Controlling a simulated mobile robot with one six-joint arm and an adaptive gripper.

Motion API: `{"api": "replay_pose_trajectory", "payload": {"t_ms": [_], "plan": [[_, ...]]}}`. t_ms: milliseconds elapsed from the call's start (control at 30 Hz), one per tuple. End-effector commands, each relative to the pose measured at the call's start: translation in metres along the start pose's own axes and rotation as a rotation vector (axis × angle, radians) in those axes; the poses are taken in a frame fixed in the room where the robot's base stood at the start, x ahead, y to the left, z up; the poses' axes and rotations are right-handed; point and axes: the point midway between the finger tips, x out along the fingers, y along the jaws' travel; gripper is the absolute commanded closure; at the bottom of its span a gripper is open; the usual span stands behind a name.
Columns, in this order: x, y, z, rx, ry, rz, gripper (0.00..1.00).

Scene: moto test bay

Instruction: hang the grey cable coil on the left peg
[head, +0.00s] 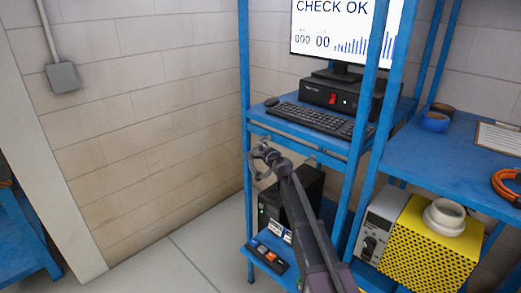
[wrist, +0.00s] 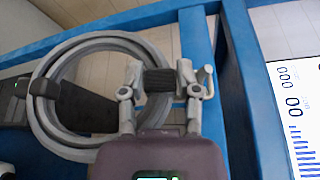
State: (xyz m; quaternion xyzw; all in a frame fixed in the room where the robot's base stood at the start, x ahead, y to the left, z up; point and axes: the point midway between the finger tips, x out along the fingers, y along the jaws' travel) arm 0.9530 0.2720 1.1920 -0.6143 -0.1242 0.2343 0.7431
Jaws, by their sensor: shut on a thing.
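The grey cable coil (wrist: 88,43) is a loop with dark wraps, at the left of the wrist view. My gripper (wrist: 158,80) is shut on a dark wrapped part of it. In the head view the coil (head: 255,172) shows small at my gripper (head: 262,152), in front of the blue rack below the keyboard shelf. A pale hook-ended peg (wrist: 208,80) shows just right of my gripper in the wrist view. I cannot tell which peg it is, or whether the coil touches it. My arm hides part of the rack.
The keyboard (head: 308,117) and monitor (head: 340,35) stand on the shelf above. A black computer case (head: 305,190) stands below, behind my arm. Blue rack posts (head: 247,60) stand close by. The floor to the left (head: 150,270) is clear.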

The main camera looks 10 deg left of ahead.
Motion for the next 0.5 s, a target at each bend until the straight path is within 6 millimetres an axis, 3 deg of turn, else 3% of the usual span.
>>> {"api": "replay_pose_trajectory", "payload": {"t_ms": [400, 433, 500], "plan": [[-0.0003, 0.0003, 0.0012, 0.0, -0.002, 0.001, 1.0], [-0.0003, 0.0004, 0.0013, 0.0, -0.002, 0.001, 0.52], [-0.0003, 0.0004, 0.0014, 0.0, -0.002, 0.001, 0.31]]}}
